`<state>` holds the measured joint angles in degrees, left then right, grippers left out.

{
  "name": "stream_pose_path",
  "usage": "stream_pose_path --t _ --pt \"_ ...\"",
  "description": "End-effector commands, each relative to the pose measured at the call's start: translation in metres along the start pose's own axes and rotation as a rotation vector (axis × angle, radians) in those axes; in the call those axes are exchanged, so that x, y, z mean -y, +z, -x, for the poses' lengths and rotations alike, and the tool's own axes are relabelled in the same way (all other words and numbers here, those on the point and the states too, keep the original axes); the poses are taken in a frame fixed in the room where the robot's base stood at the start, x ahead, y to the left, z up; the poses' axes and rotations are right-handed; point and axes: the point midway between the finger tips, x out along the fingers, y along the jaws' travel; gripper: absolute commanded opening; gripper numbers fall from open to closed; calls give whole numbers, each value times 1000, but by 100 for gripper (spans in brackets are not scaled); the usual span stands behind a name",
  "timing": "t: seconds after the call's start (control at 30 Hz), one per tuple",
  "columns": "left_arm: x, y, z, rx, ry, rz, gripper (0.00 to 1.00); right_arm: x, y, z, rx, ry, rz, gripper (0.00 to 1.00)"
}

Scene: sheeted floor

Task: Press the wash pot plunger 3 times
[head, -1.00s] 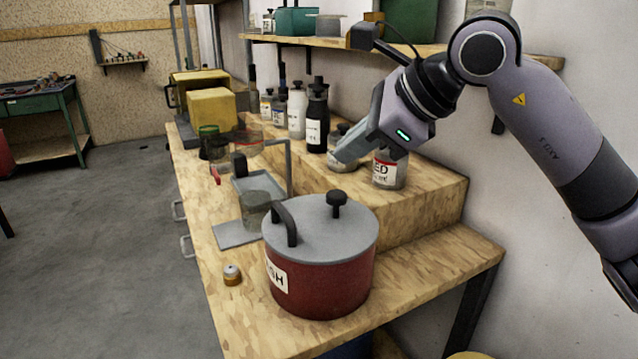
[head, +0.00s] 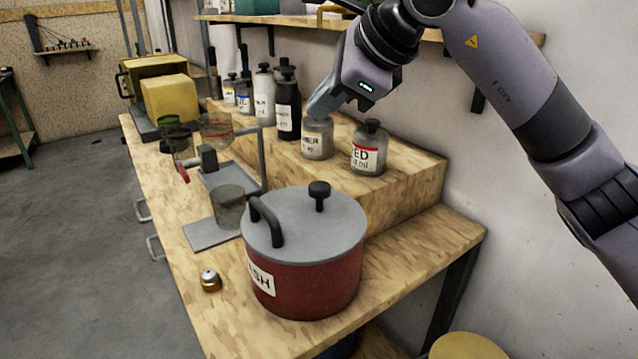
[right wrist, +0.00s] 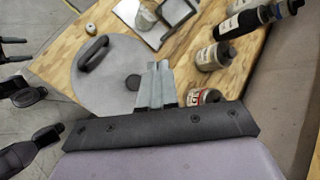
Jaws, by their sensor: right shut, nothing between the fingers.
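The wash pot (head: 307,283) is dark red with a grey lid and a white label ending in "SH". It stands on the wooden bench. Its black plunger knob (head: 319,194) sticks up from the lid, next to a black arched handle (head: 265,221). In the right wrist view the lid (right wrist: 115,75) and the knob (right wrist: 133,82) show beside the fingers. My right gripper (head: 318,108) is shut and empty, above the raised shelf behind the pot, near a grey-capped bottle. In the right wrist view its closed fingers (right wrist: 158,66) point past the knob. My left gripper is not in view.
A red-labelled bottle (head: 369,150) and a grey bottle (head: 318,139) stand on the raised wooden step, with several more bottles to the left. A small brass-and-white item (head: 210,280) lies left of the pot. A stand with a glass beaker (head: 229,207) is behind it.

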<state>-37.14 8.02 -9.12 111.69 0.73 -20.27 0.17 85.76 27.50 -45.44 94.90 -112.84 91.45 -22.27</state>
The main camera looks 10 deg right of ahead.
Motion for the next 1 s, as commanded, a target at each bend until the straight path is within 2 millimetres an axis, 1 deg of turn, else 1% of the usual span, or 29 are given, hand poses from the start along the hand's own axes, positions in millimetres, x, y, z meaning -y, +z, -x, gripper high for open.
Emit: stream_pose_path --t 0.27,0.5,0.63,0.8,1.0 --pt "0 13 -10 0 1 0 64 -10 -10 -14 0 1 0 0" --pt "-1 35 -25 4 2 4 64 -28 -27 -38 1 2 0 0" --pt "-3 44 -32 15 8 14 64 -37 -37 -50 0 1 0 0" --pt "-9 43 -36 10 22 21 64 -44 -44 -60 0 0 0 0" --pt "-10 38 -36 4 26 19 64 -45 -45 -62 0 1 0 0"
